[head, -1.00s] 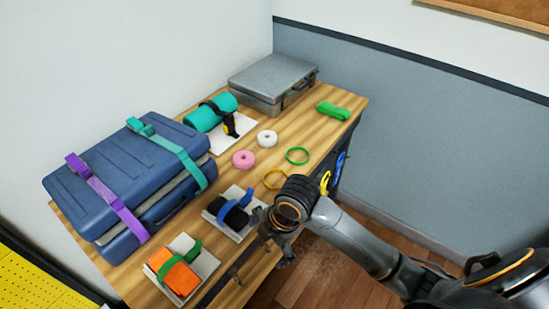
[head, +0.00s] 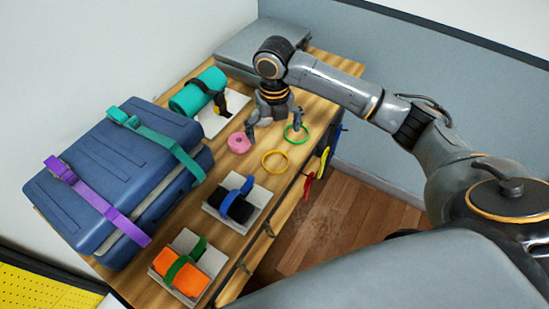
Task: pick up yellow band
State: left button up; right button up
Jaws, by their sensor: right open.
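The yellow band (head: 274,152) is a thin ring lying flat on the wooden table, between the pink roll and the table's front edge. My right gripper (head: 273,130) is open above the table, just beyond the yellow band, with its fingers pointing down. One finger is near the pink roll and the other is by the green ring. The yellow band is clear of the fingers in this view. I cannot tell the gripper's exact height. My left gripper is not in view.
A pink roll (head: 239,143) and a green ring (head: 303,137) lie near the yellow band. A blue case (head: 110,165) with straps stands at left. White plates hold a black roll (head: 236,207) and an orange bundle (head: 183,280). A grey case (head: 240,52) is at the back.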

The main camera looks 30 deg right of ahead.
send_over(275, 161)
notch_tip(275, 161, down, 5)
jog(key=shift+a+r, duration=0.1)
jog(key=shift+a, duration=0.05)
notch_tip(275, 161, down, 5)
jog(key=shift+s+r+p, duration=0.1)
jog(key=shift+p, duration=1)
jog(key=shift+f, duration=0.25)
jog(key=c, duration=0.8)
